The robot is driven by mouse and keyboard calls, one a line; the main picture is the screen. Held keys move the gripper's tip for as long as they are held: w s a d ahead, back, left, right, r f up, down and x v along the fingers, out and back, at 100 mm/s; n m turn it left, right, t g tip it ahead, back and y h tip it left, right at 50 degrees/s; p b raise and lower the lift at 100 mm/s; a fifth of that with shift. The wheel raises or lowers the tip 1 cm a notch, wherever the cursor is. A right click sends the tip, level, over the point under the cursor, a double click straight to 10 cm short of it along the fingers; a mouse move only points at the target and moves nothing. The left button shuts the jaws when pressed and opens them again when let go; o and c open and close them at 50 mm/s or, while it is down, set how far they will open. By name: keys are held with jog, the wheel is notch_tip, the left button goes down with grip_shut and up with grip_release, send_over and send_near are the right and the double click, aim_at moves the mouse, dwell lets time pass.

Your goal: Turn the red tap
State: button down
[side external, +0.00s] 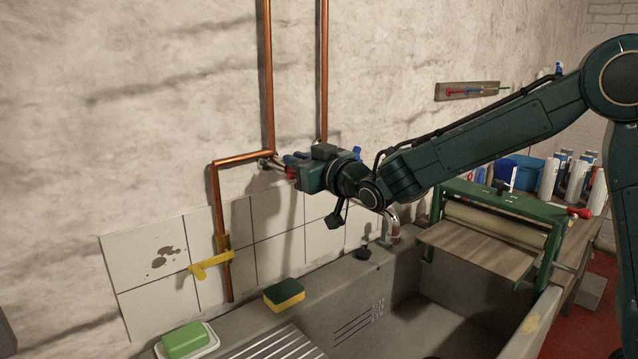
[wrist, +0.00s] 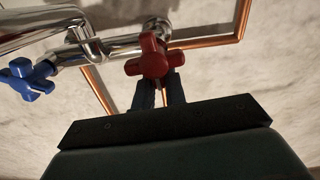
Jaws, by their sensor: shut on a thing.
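The red tap (wrist: 150,56) is a cross-shaped handle on a chrome mixer (wrist: 75,52) fixed to the wall. In the side view only a small red part of the tap (side external: 291,172) shows beside my gripper (side external: 292,165). In the wrist view my gripper (wrist: 157,88) has its two dark fingers shut on the lower part of the red tap. The blue tap (wrist: 30,77) is at the left in the wrist view. It shows as a bit of blue (side external: 357,153) behind my wrist in the side view. My gripper hides most of the mixer there.
Copper pipes (side external: 268,75) run up the wall by the tap. The stone sink (side external: 440,320) lies below, with a sponge (side external: 284,295) and green soap (side external: 187,340) on its left. A green roller press (side external: 500,225) stands at the right. A yellow valve lever (side external: 210,264) is at the lower left.

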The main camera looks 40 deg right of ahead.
jog(key=n, duration=0.3)
jog(key=a+n, duration=0.1)
jog(key=n, duration=0.2)
jog(key=shift+a+f+n, duration=0.2)
jog(key=shift+n, duration=0.1)
jog(key=n, duration=0.3)
jog(key=f+n, duration=0.1)
jog(key=n, duration=0.1)
jog(key=shift+a, duration=0.4)
jog(key=shift+n, duration=0.3)
jog(key=c, duration=1.4)
grip_release()
jog(key=shift+c, duration=0.2)
jog(key=shift+s, duration=0.15)
jog(key=s, duration=1.3)
jog(key=shift+s, duration=0.25)
